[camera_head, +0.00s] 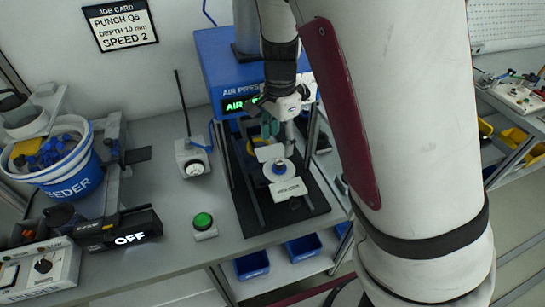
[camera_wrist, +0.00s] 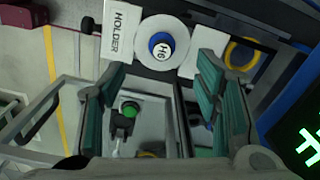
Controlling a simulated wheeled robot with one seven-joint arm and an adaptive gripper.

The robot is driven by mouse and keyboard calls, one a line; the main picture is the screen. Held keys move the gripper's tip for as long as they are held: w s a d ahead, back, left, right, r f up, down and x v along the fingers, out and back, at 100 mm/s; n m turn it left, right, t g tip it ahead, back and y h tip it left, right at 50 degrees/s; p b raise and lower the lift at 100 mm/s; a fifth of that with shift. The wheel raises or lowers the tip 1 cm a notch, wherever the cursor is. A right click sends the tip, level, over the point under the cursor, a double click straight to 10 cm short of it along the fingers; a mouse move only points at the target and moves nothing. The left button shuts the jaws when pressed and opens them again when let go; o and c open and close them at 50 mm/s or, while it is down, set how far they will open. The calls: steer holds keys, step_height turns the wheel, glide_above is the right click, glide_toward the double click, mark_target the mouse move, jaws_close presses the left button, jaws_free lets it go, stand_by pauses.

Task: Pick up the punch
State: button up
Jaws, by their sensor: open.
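A blue round piece (camera_wrist: 161,45) with a white top, marked with what looks like H6, sits in a white disc (camera_wrist: 143,30) beside a plate marked HOLDER (camera_wrist: 117,32). The head view shows the same blue piece (camera_head: 279,168) at the press, small and seen from above. I cannot tell for sure that it is the punch. My gripper (camera_wrist: 160,95) is open, with teal pads wide apart and nothing between them. In the head view, my gripper (camera_head: 270,129) hangs in front of the press, above and behind the disc. The blue piece is apart from the fingers.
The blue air press (camera_head: 222,70) stands close behind my gripper. A job card (camera_head: 119,23) reads PUNCH Q5, depth 10 mm, speed 2. A green button (camera_head: 203,221), a dial gauge stand (camera_head: 193,158) and a blue feeder bowl (camera_head: 75,185) stand left. Bench between them is clear.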

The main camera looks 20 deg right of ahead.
mark_target(279, 161)
step_height(279, 161, down, 5)
steer(key=shift+r, duration=0.1)
steer(key=f, duration=0.4)
steer(key=shift+w+d+f, duration=0.2)
steer(key=shift+d+f, duration=0.05)
steer(key=shift+f, duration=0.15)
steer(key=shift+c, duration=0.4)
jaws_close()
